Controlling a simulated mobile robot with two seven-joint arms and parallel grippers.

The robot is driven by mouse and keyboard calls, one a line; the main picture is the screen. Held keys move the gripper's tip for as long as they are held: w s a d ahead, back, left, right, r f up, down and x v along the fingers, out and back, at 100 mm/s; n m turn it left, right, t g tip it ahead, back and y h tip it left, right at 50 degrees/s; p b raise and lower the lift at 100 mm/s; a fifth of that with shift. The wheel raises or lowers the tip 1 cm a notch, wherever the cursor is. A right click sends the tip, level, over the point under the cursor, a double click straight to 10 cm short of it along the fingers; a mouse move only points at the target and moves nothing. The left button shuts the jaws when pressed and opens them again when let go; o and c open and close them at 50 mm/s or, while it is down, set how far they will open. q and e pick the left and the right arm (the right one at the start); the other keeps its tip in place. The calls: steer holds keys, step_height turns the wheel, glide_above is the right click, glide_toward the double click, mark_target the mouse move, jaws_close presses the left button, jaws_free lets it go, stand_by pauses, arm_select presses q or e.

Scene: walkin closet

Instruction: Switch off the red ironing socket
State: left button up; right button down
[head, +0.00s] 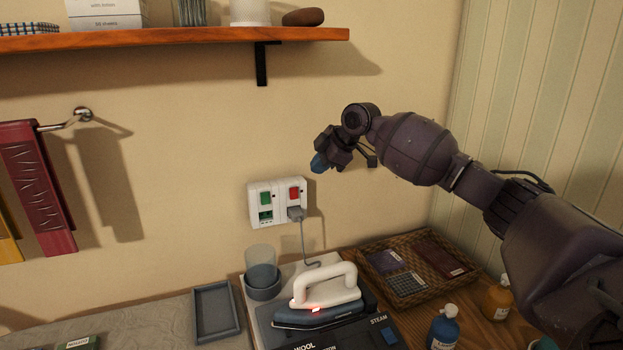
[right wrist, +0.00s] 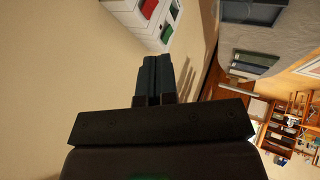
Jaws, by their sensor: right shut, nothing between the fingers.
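A white double socket panel (head: 252,205) is on the wall, with a green switch (head: 265,198) on its left half and a red switch (head: 294,193) on its right half. A grey plug (head: 297,213) sits in the socket under the red switch. My right gripper (head: 318,164) is shut and empty, above and to the right of the panel, apart from it. In the right wrist view, the shut fingers (right wrist: 157,62) point toward the panel (right wrist: 128,6); the red switch (right wrist: 148,8) and green switch (right wrist: 167,32) show beyond the fingertips. My left gripper is not in view.
Below the panel stands a white-handled iron (head: 325,285) with a lit red light, its cord running to the plug. A glass (head: 261,258), wicker tray (head: 440,243) and bottles (head: 443,327) are nearby. A wooden shelf (head: 200,38) is above. The wall around the panel is clear.

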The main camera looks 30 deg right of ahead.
steer(key=shift+v, duration=1.15)
steer(key=shift+w+d+r, duration=0.1)
steer(key=shift+w, duration=0.1)
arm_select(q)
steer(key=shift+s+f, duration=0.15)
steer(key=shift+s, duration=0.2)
